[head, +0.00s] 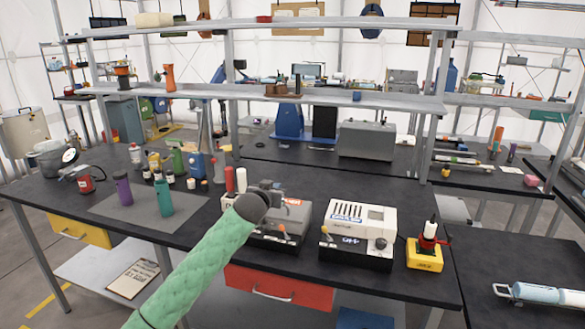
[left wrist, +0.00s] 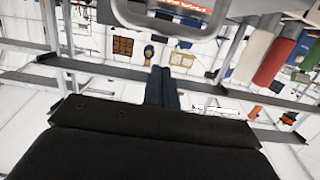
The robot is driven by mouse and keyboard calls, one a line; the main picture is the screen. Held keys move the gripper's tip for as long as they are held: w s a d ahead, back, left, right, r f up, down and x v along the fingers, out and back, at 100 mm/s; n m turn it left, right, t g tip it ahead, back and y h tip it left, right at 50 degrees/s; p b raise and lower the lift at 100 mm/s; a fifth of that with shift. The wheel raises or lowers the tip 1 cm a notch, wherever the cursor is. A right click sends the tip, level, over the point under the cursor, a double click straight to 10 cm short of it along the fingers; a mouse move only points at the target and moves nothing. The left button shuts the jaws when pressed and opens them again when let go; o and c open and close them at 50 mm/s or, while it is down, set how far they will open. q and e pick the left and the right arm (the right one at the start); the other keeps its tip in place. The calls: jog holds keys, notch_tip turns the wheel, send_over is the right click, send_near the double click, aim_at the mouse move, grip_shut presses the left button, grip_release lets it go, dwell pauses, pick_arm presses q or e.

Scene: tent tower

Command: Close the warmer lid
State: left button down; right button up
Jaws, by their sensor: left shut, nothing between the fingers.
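A dark grey bench device (head: 282,236) with a light upper part bearing an orange label, which appears to be the warmer, stands near the bench's front edge. My left gripper (head: 267,187) is above and in front of it, hiding part of its top. I cannot tell how far its lid is raised. In the left wrist view the gripper's fingers (left wrist: 162,88) are together and empty. A grey, rounded, handle-like frame (left wrist: 172,30) is close by at the top of that view; contact with it cannot be made out. My right gripper is not in view.
A white-topped device (head: 358,220) stands just right of the warmer, then a yellow-based tool (head: 425,255). A red and a white cylinder (head: 241,180) stand behind the gripper. A purple bottle (head: 122,188) and a teal bottle (head: 164,197) stand left on a grey mat (head: 140,218).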

aim_at(273, 216)
pick_arm(q)
jog(key=shift+s+f+t+b, duration=0.25)
jog(key=shift+f+t+b, duration=0.05)
jog(key=shift+f+b, duration=0.15)
jog(key=shift+s+a+f+t+h+b, duration=0.15)
jog(key=shift+s+f+t+b, duration=0.3)
jog(key=shift+b, duration=0.3)
jog(key=shift+s+a+f+t+h+b, duration=0.15)
jog(key=shift+s+f+t+b, duration=0.15)
jog(key=shift+f+b, duration=0.35)
jog(key=shift+s+a+f+b, duration=0.1)
jog(key=shift+s+f+b, duration=0.1)
jog(key=shift+f+b, duration=0.25)
jog(key=shift+s, duration=0.15)
jog(key=shift+f, duration=0.1)
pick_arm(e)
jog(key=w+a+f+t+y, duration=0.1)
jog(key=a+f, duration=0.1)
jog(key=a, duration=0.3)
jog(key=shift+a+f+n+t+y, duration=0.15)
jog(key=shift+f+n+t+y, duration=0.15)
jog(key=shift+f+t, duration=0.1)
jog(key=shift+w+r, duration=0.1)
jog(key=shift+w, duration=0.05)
